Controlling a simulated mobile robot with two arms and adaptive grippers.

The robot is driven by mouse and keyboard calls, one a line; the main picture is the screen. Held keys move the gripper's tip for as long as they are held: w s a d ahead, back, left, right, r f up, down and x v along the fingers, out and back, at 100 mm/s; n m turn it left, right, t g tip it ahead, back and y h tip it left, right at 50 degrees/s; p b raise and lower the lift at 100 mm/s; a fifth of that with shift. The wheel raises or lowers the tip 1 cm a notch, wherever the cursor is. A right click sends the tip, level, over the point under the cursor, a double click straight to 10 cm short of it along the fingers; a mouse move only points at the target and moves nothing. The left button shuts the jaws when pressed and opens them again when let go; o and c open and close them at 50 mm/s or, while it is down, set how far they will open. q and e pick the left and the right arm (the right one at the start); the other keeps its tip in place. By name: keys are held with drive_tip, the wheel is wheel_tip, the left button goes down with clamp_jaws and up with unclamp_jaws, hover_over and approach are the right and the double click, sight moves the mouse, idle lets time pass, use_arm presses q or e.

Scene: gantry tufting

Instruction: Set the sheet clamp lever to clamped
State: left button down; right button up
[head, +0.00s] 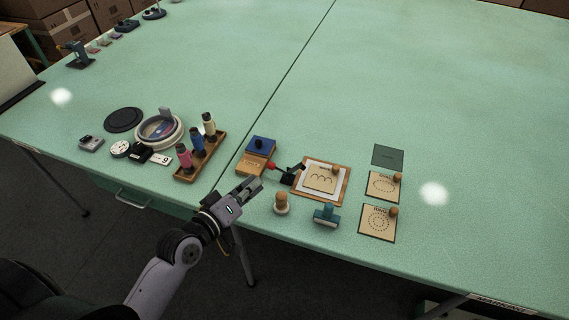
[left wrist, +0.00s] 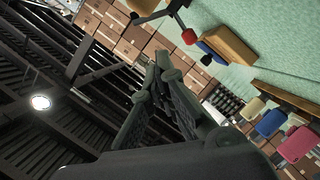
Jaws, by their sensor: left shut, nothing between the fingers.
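The sheet clamp has a black body (head: 290,175) and a lever with a red knob (head: 271,166) that points left. It stands at the left edge of a wooden board (head: 345,183) holding a white sheet and a tan card. The red knob also shows in the left wrist view (left wrist: 189,36), at the upper right. My left gripper (head: 257,184) is shut and empty, in front of and a little left of the lever, apart from it. In the left wrist view its fingers (left wrist: 154,72) are together. My right gripper is not in view.
A wooden block with a blue pad (head: 260,146) stands just behind the knob. A rack of colored spools (head: 197,145) is to the left. A round wooden stamp (head: 281,203) and a teal stamp (head: 326,214) stand in front of the board. The green table (head: 450,120) is clear at the right.

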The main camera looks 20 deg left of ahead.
use_arm(q)
drive_tip(key=shift+w+a+r+n+t+y, duration=0.3)
drive_tip(key=shift+w+a+r+n+t, duration=0.3)
drive_tip(key=shift+a+r+n, duration=0.1)
drive_tip(key=w+d+f, duration=0.1)
drive_tip(key=w, duration=0.2)
drive_tip(key=w+d+f+p, duration=0.1)
drive_tip(key=w+d, duration=0.1)
drive_tip(key=w, duration=0.1)
drive_tip(key=w+d+f, duration=0.1)
drive_tip(key=w, duration=0.2)
drive_tip(key=shift+w+d+f+p, duration=0.1)
drive_tip(key=shift+w+d+p, duration=0.15)
drive_tip(key=shift+d+p, duration=0.15)
drive_tip(key=shift+d+f, duration=0.3)
drive_tip(key=shift+d, duration=0.1)
